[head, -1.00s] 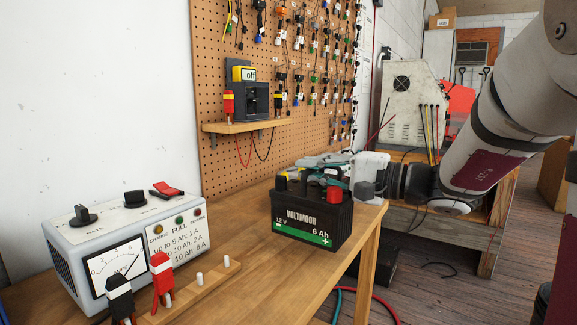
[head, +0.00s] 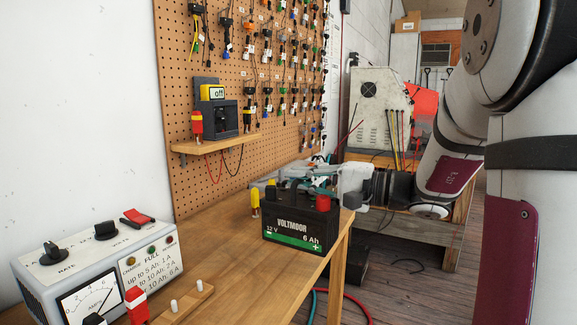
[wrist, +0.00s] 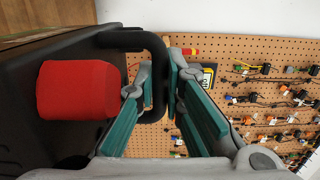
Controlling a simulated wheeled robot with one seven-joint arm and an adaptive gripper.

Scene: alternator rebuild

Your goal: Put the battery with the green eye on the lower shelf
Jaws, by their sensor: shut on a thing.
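A black battery (head: 300,228) with a VOLTMOOR label, a green stripe and a red terminal cap (head: 322,203) is near the right end of the wooden bench. The cap also shows large in the wrist view (wrist: 78,90). My gripper (wrist: 162,85), with teal finger pads, is shut on the battery's black handle (wrist: 150,42). In the head view my gripper (head: 308,178) is behind the battery, partly hidden by it. The battery is upright; I cannot tell whether its base touches the bench. No green eye is discernible. I cannot identify the lower shelf.
A charger (head: 105,265) stands front left on the bench (head: 215,235), near a wooden strip with pegs. A yellow-tipped object (head: 255,200) stands just left of the battery. A small shelf (head: 215,145) on the pegboard holds a tester (head: 213,105). Open floor lies to the right.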

